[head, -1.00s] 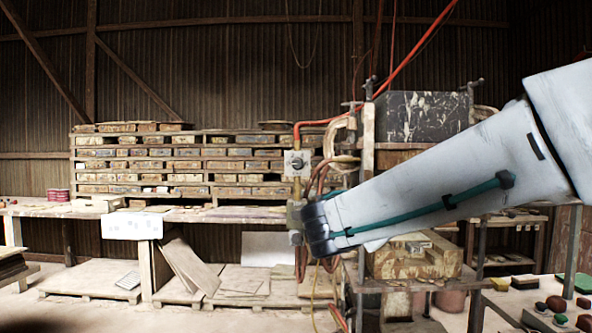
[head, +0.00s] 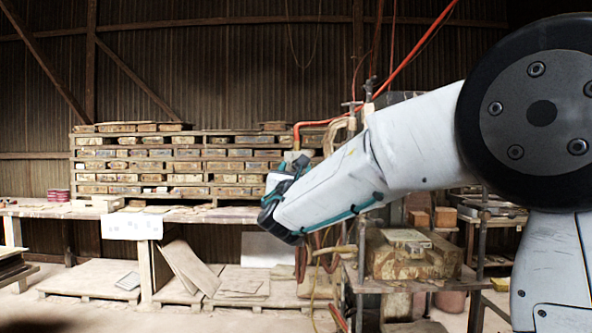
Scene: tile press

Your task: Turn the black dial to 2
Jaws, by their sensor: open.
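My gripper (head: 289,172) is at the far end of my arm, seen small and from behind in the head view. It is open, though its fingers are hard to make out against my wrist. It is in front of the small grey control box (head: 296,155), of which only the upper part shows. The black dial on that box is hidden behind my wrist and gripper. I cannot tell whether the gripper touches the dial, nor where the dial points.
The tile press (head: 366,122) with orange hoses stands right of the box, partly behind my arm. A stained block (head: 400,262) sits on its front shelf. A wooden rack of tiles (head: 170,165) and a long bench (head: 50,211) are to the left. Pallets lie below.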

